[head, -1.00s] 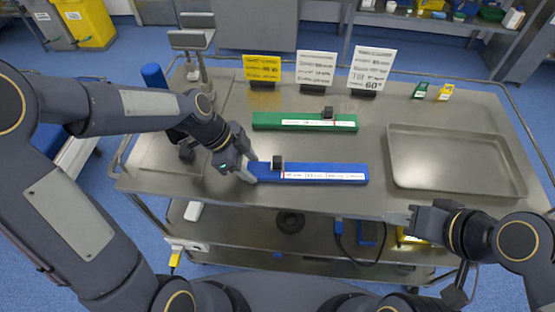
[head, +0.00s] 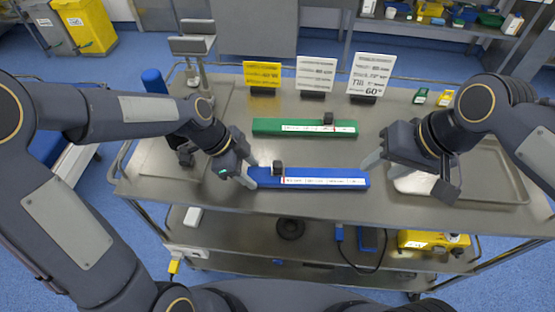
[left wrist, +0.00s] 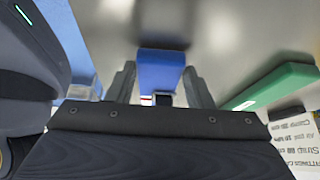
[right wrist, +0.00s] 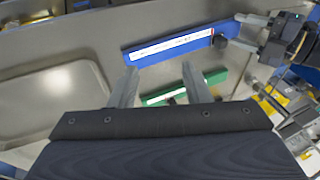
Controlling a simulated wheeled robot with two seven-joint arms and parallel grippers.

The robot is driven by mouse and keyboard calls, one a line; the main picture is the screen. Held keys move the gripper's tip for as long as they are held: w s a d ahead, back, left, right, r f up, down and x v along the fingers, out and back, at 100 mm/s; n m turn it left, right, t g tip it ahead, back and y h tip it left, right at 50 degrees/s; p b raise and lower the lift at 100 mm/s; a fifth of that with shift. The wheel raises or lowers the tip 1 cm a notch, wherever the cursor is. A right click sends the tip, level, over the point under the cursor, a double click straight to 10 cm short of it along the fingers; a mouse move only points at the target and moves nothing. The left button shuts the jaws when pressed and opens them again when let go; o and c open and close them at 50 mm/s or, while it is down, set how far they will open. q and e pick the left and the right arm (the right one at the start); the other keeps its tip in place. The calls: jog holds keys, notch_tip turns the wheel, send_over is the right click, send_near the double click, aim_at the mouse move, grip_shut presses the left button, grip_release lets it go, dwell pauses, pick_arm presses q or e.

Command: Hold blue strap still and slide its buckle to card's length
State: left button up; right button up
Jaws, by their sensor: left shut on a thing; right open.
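The blue strap (head: 325,178) lies flat on the steel table, with a white printed scale along it. Its black buckle (head: 278,168) sits near the left end, by a red mark. My left gripper (head: 250,178) is shut on the strap's left end; the left wrist view also shows the blue strap (left wrist: 161,70) between the fingers. My right gripper (head: 405,177) is open and empty, just right of the strap's right end. Three cards stand at the back: yellow (head: 262,76), white (head: 316,75) and a larger white one (head: 371,75) reading about 60.
A green strap (head: 290,128) with a black buckle (head: 328,118) lies behind the blue one. A shallow metal tray (head: 510,165) is at the right, partly behind my right arm. Small green (head: 421,96) and yellow (head: 445,98) tags stand at the back right.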

jog(key=w+a+g+h, duration=0.2)
jog(key=w+a, duration=0.4)
jog(key=a, duration=0.3)
jog(key=n+h, duration=0.1)
jog(key=h, duration=0.1)
send_near(277, 164)
notch_tip(277, 164, down, 9)
jog(key=shift+w+d+f, duration=0.1)
jog(key=shift+w+d, duration=0.05)
grip_shut()
